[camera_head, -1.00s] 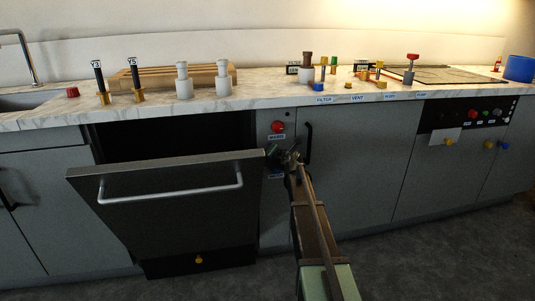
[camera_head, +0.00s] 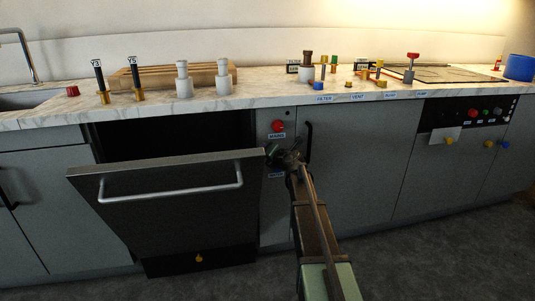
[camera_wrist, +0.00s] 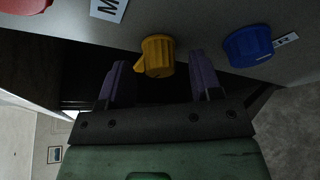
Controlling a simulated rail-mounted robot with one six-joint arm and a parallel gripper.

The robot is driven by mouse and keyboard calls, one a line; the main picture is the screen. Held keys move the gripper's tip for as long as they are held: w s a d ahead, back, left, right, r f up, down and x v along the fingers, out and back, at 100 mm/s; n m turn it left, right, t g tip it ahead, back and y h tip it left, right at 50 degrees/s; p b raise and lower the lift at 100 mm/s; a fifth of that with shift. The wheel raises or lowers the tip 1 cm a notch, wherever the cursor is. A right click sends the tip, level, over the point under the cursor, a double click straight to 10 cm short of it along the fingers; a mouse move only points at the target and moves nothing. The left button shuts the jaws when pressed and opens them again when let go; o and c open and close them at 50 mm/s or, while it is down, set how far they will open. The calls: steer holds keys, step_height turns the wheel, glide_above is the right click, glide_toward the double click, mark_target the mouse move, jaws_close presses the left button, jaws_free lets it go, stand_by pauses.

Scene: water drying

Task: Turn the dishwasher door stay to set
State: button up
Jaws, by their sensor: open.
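The dishwasher door (camera_head: 150,222) is tilted part way open. A narrow panel to its right carries a red knob (camera_head: 278,126) with labels. My gripper (camera_head: 284,158) is at this panel, below the red knob, and hides part of it. In the wrist view, my gripper (camera_wrist: 158,66) is open, its two purple fingers on either side of a yellow knob (camera_wrist: 157,55). I cannot tell whether they touch it. A blue knob (camera_wrist: 247,47) with a white label is right of the fingers. I cannot tell which knob is the door stay.
The red knob (camera_wrist: 25,5) also shows at the wrist view's upper left corner. A cabinet handle (camera_head: 308,142) stands close right of my gripper. The marble worktop (camera_head: 255,97) above holds several fittings. A yellow knob (camera_head: 199,258) is below the door.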

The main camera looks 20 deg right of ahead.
steer(key=a+p+v, duration=0.1)
steer(key=p+v, duration=0.1)
steer(key=v, duration=0.8)
steer(key=shift+d, duration=0.5)
